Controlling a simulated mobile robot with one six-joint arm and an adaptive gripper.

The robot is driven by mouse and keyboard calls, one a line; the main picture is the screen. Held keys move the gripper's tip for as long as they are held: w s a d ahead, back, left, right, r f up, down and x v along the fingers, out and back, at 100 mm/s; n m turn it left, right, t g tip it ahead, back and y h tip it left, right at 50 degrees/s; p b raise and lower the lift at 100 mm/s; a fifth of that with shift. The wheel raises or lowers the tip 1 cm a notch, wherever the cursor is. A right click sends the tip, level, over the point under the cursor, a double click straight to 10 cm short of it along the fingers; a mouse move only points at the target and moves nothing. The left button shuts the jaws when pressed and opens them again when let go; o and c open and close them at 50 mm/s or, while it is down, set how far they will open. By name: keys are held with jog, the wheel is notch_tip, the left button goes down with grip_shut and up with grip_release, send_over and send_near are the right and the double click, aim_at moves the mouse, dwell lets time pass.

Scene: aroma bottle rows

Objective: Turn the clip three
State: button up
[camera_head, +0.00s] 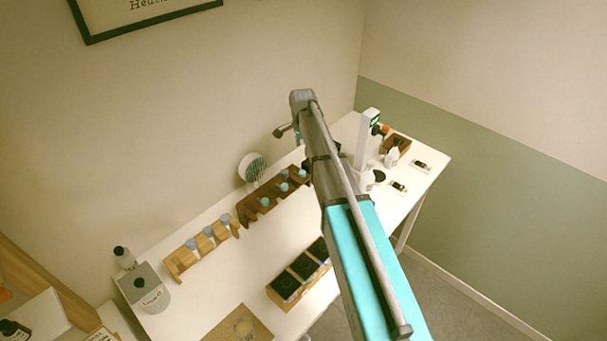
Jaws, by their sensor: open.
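I cannot pick out the clip three for certain. A dark wooden rack (250,208) with several blue-capped bottles stands along the back of the white table. A lighter wooden rack (180,263) with three blue-capped bottles stands to its left. My grey and teal arm reaches up across the middle of the view and covers part of the table behind it. My gripper's fingers do not show; the arm's far end is too small and partly hidden.
A wooden box with black squares (288,285) is at the table's front. A white canister (150,292) stands left, a round white fan (252,168) at the back. A white stand (368,135) and a small brown box (398,144) are right. Bare table lies between the racks and front box.

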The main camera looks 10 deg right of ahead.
aim_at(303, 171)
jog(key=shift+f+b, duration=5.5)
jog(key=shift+f, duration=0.3)
grip_shut()
jog(key=shift+d, duration=0.3)
jog(key=shift+a, duration=0.25)
